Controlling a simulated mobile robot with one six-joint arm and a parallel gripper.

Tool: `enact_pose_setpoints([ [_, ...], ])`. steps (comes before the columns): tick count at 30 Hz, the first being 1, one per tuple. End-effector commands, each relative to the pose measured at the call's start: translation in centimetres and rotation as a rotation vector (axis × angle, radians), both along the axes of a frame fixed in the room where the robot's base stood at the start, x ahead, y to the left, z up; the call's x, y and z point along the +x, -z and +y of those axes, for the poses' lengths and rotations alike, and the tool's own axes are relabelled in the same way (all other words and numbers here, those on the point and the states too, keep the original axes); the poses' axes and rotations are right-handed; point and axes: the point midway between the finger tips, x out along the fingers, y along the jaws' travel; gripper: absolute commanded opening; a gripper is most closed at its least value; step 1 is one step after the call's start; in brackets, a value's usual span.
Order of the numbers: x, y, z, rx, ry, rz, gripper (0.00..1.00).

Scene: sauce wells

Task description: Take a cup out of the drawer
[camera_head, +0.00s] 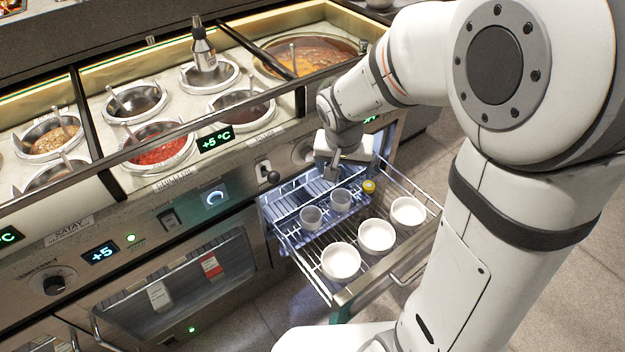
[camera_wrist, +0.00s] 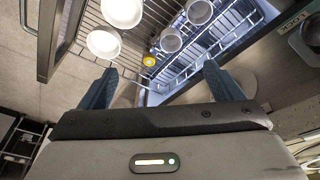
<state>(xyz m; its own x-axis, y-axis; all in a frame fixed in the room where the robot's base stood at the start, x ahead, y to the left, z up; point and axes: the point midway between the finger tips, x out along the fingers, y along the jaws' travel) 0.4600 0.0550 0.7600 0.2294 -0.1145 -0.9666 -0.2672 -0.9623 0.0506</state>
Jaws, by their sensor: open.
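The wire drawer (camera_head: 345,291) is pulled open below the counter. Three white cups (camera_head: 376,236) stand in a row near its front. Two smaller greyish cups (camera_head: 311,217) stand behind them; one is close to my gripper (camera_head: 333,172). In the wrist view, my gripper (camera_wrist: 160,84) is open and empty, its blue fingers wide apart. The wrist view shows two white cups (camera_wrist: 103,44) and the two greyish cups (camera_wrist: 170,40) beyond the fingertips. No cup is between the fingers. In the head view my wrist partly hides the drawer's back.
A small yellow-topped item (camera_head: 369,187) sits at the drawer's right; it also shows in the wrist view (camera_wrist: 149,61). Sauce wells (camera_head: 160,148) with ladles and a bottle (camera_head: 204,52) are on the counter. A black knob (camera_head: 273,177) sticks out beside the drawer.

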Motion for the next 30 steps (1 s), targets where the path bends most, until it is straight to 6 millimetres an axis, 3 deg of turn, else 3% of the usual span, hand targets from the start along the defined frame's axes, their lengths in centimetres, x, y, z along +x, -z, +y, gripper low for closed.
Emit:
enact_pose_setpoints([
  [1, 1.2, 5.0, 0.9, -0.001, 0.011, 0.004, 0.87],
  [6, 4.6, 14.7, 3.7, 0.011, 0.065, -0.014, 0.87],
  [9, 6.0, 19.1, 5.2, 0.022, 0.089, -0.022, 0.87],
  [12, 6.7, 22.1, 6.3, 0.032, 0.105, -0.027, 0.87],
  [18, 7.4, 24.7, 7.2, 0.041, 0.121, -0.031, 0.87],
  [30, 8.2, 28.6, 7.2, 0.042, 0.120, -0.031, 0.87],
])
